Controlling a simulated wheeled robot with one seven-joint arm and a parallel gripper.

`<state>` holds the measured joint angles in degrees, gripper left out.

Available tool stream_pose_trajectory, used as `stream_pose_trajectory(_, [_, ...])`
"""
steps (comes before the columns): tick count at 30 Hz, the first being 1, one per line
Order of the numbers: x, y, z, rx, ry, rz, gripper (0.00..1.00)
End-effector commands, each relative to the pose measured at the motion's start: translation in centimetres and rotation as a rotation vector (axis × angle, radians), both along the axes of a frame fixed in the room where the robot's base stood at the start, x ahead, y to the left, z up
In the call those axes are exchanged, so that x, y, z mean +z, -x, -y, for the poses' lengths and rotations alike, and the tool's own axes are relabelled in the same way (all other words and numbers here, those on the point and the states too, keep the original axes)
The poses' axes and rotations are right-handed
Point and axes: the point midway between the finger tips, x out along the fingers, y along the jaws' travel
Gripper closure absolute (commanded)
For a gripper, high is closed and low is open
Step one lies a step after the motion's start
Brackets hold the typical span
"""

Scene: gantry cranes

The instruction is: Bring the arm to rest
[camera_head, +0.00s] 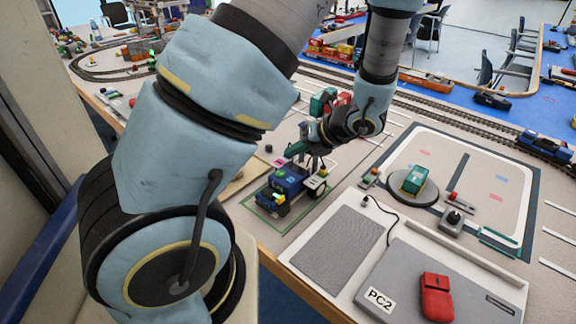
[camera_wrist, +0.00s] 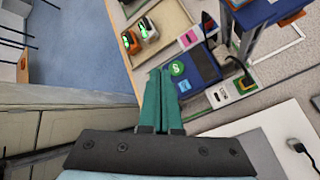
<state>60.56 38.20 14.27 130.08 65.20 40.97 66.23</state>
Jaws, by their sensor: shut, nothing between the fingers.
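My gripper (camera_head: 299,149) is at the end of my bent arm, above the table in the head view. Its two green fingers (camera_wrist: 160,80) lie together in the wrist view, shut with nothing between them. Below and beside it stands a dark blue gantry crane model (camera_head: 288,182), inside a green outline on the table. In the wrist view the crane's blue body (camera_wrist: 200,64) with a round green S label is right of the fingertips. I cannot tell whether the fingers touch it. My arm hides part of the table.
A grey laptop (camera_head: 400,285) with a red object (camera_head: 436,297) lies at the table's front. Railway tracks with trains run behind. Two small vehicles stand on a wooden tray (camera_wrist: 165,12).

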Motion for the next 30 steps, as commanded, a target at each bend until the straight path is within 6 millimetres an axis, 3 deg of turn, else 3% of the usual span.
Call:
stream_pose_trajectory(5, [0.1, 0.1, -0.4, 0.03, 0.017, 0.005, 1.0])
stream_pose_trajectory(8, [0.6, 0.5, -2.0, 0.175, 0.096, 0.03, 1.0])
stream_pose_trajectory(11, [1.4, 1.6, -4.6, 0.467, 0.248, 0.089, 1.0])
stream_pose_trajectory(18, [4.4, 5.0, -9.8, 1.414, 0.657, 0.343, 1.0])
stream_pose_trajectory(24, [7.3, 6.4, -12.1, 2.161, 0.902, 0.598, 1.0])
stream_pose_trajectory(30, [9.3, 6.6, -13.4, 2.619, 1.02, 0.773, 1.0])
